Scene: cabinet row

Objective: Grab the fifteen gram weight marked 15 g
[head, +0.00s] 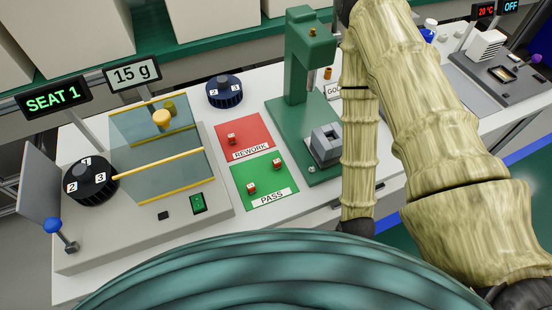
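A balance-like station (225,222) stands at the left with a see-through box (165,165) edged in yellow. A small brass-coloured round piece (161,118) shows at the top of the box. A second, duller brass piece (169,105) shows just behind it, partly hidden. I cannot read a mark on either, so I cannot tell whether one is the 15 g weight. My arm comes down at the right; my gripper is not in view.
A dark blue numbered dial (224,91) stands behind. Red REWORK (256,133) and green PASS (273,184) mats hold small red pieces. A green press (305,62) stands right of them.

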